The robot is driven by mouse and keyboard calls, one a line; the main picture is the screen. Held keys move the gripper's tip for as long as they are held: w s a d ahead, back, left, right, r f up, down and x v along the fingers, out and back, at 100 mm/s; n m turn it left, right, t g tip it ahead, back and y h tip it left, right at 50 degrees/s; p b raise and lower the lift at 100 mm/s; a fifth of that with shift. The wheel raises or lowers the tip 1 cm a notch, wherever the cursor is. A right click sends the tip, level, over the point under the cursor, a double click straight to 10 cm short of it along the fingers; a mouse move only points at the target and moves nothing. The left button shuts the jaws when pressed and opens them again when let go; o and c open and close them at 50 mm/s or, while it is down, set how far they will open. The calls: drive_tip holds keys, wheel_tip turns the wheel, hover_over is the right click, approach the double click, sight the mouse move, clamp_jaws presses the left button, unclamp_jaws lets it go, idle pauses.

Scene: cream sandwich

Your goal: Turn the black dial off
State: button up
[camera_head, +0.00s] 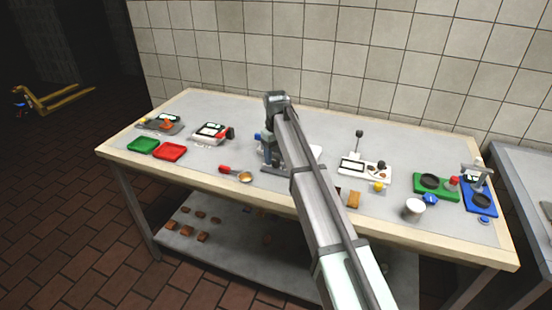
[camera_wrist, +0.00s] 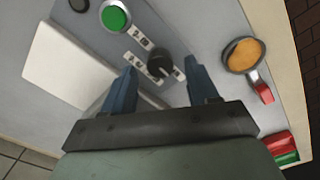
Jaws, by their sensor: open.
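The black dial (camera_wrist: 158,60) shows in the wrist view on a grey surface, beside white label strips (camera_wrist: 147,71). My gripper (camera_wrist: 160,79) is open. Its two blue fingers are apart, one on the left of the dial and one on the right. No contact is visible. In the head view my arm covers the dial, and the gripper is over the middle of the table.
A green button (camera_wrist: 115,16) sits close to the dial. A pan with orange contents (camera_wrist: 242,54) and a red handle is to the right. A white panel (camera_wrist: 64,66) is at left.

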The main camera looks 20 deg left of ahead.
sight(276, 161)
wheel_tip(276, 161, up, 12)
idle(0.4)
drive_tip(key=shift+s, duration=0.1)
idle(0.3)
drive_tip(key=s+d+f+m+y, duration=0.15)
drive_tip(key=s+f, duration=0.35)
drive_tip(key=s, duration=0.8)
drive_tip(key=s+d+f+m+y, duration=0.1)
drive_tip(key=s+d+f, duration=0.25)
drive_tip(key=s, duration=0.85)
drive_tip(key=s+d+f+m+g+h, duration=0.1)
drive_tip(key=d+f+m, duration=0.1)
drive_tip(key=d+f, duration=0.8)
drive_tip(key=s+d+f+m+g, duration=0.15)
drive_tip(key=d+f, duration=0.55)
drive_tip(key=f, duration=0.7)
drive_tip(key=d+f+m+g+h, duration=0.1)
drive_tip(key=d+f+m, duration=0.1)
drive_tip(key=d+f, duration=0.75)
drive_tip(key=s+d+f+m+g, duration=0.1)
drive_tip(key=s+d+f, duration=0.7)
drive_tip(key=s+f, duration=0.2)
drive_tip(key=s+d+f+m+g, duration=0.2)
drive_tip(key=s+d+f, duration=0.6)
drive_tip(key=s, duration=0.5)
drive_tip(key=shift+f, duration=0.9)
drive_tip(key=shift+d+h, duration=0.1)
drive_tip(key=shift+h, duration=0.15)
